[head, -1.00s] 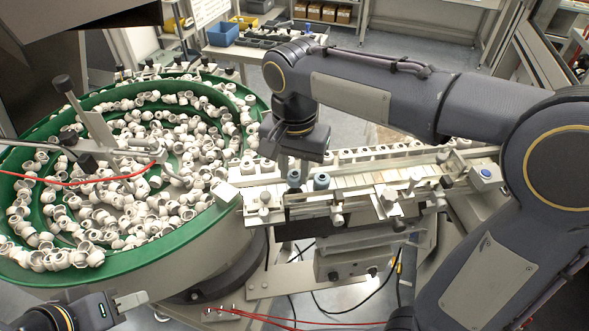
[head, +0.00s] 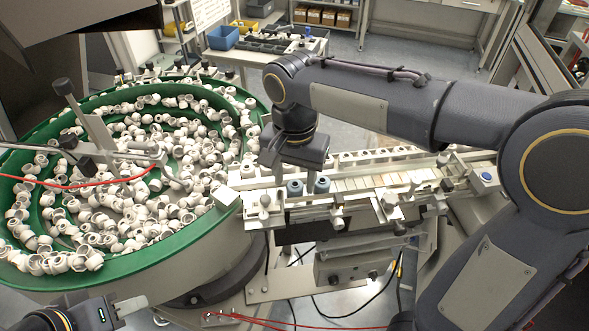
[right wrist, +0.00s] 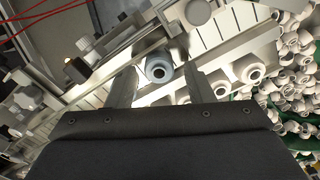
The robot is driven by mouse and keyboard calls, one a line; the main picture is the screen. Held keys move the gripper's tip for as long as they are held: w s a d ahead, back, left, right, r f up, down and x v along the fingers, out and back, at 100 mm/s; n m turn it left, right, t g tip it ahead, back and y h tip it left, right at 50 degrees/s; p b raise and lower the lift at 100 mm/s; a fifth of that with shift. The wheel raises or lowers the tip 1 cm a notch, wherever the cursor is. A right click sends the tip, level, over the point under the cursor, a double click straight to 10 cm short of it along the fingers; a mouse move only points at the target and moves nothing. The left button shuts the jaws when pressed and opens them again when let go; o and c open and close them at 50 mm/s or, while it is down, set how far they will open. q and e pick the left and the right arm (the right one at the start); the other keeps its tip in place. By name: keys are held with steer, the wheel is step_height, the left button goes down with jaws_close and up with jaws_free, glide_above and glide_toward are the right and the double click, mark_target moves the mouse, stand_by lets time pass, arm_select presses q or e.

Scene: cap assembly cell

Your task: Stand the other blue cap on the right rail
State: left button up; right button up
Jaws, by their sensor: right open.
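Two blue caps stand side by side at the left end of the rail assembly, beside the bowl: a left one (head: 295,188) and a right one (head: 321,184). My right gripper (head: 296,174) reaches down from above at the left cap. One finger shows between the two caps; the other is hard to make out. In the right wrist view, my right gripper (right wrist: 158,68) is open, its fingers either side of a blue-grey cap (right wrist: 158,72) with visible gaps. My left gripper (head: 130,306) is at the lower left, away from the caps; its finger gap is unclear.
A green-rimmed bowl (head: 190,246) full of white fittings stands at the left, close to the rail's end. White fittings (right wrist: 222,90) sit in a row beside the cap. Red hoses (head: 270,318) run below.

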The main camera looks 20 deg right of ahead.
mark_target(295, 184)
step_height(295, 184, up, 12)
steer(key=shift+r, duration=0.25)
stand_by(0.6)
